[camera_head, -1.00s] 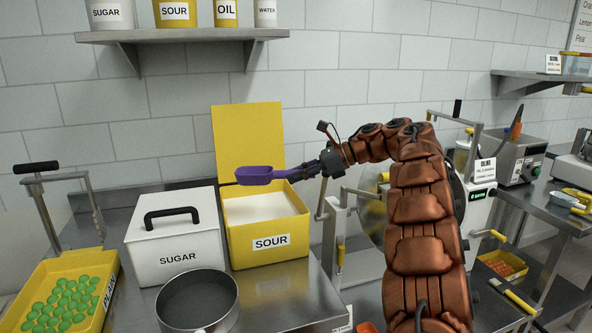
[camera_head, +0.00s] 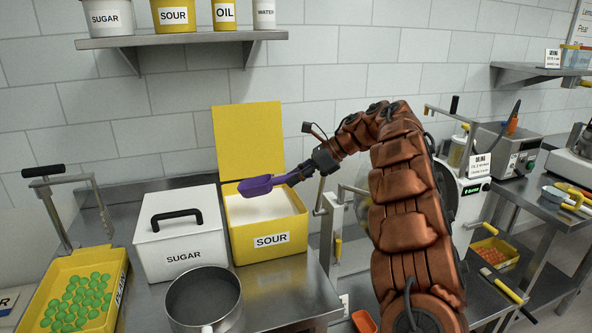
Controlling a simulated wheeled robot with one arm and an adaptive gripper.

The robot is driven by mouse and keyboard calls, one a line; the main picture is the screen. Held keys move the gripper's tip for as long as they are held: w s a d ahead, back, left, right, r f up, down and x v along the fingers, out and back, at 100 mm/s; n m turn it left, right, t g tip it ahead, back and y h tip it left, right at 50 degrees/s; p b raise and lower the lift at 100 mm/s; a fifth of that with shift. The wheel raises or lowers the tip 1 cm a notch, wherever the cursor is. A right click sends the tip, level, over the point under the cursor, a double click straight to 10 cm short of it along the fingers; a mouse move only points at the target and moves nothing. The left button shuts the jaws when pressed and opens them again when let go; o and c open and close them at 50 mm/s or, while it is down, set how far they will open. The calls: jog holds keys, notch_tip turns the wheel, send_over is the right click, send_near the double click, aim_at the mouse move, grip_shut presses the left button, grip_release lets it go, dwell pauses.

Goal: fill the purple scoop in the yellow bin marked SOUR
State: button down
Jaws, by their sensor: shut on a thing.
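The yellow bin marked SOUR (camera_head: 268,244) stands on the steel counter with its yellow lid (camera_head: 249,140) raised behind it. White powder (camera_head: 258,208) lies inside it. My gripper (camera_head: 302,174) is shut on the handle of the purple scoop (camera_head: 259,186) and holds it over the back part of the bin's opening. The scoop's bowl tilts slightly down to the left. The inside of the bowl is hard to see, so I cannot tell whether it holds powder. It appears above the powder, apart from it.
A white SUGAR bin (camera_head: 182,238) with a closed, black-handled lid stands left of the SOUR bin. A steel pot (camera_head: 205,299) stands in front. A yellow tray (camera_head: 39,318) of green gummies is at far left. A shelf (camera_head: 183,39) hangs above.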

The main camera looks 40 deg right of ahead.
jog(key=shift+w+a+r+g+h+p, duration=0.1)
jog(key=shift+g+h+p, duration=0.7)
jog(key=shift+p, duration=2.25)
notch_tip(320, 180, down, 10)
jog(key=b, duration=1.1)
jog(key=shift+f, duration=0.35)
jog(key=shift+r, duration=0.2)
